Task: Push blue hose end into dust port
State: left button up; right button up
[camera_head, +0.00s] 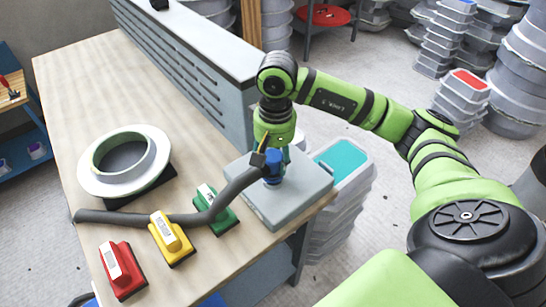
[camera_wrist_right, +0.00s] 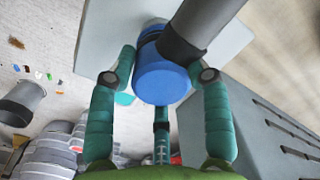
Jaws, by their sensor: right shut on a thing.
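The blue hose end (camera_head: 273,167) is at the tip of a dark grey hose (camera_head: 130,217) that runs across the table. In the wrist view the blue hose end (camera_wrist_right: 162,80) sits between the teal fingers of my right gripper (camera_wrist_right: 166,72), which is shut on it. In the head view my right gripper (camera_head: 273,153) points down over a grey slab-like box (camera_head: 300,190) at the table's right edge. The dust port is not clearly visible; the hose end and fingers cover that spot. I cannot tell whether the hose end touches the box. My left gripper is not in view.
Red (camera_head: 122,271), yellow (camera_head: 171,240) and green (camera_head: 217,211) blocks lie along the table front near the hose. A white ring mould (camera_head: 93,180) stands to the left. A slotted grey panel (camera_head: 185,60) runs along the back. The table's upper left is clear.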

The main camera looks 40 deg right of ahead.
jog(key=shift+b, duration=0.35)
dwell(0.5)
jog(key=shift+f+b, duration=0.6)
jog(key=shift+b, duration=0.1)
jog(key=o, duration=1.2)
jog(key=shift+c, duration=0.2)
notch_tip(320, 180, up, 12)
jog(key=shift+s+d+r, duration=0.1)
jog(key=shift+d, duration=0.05)
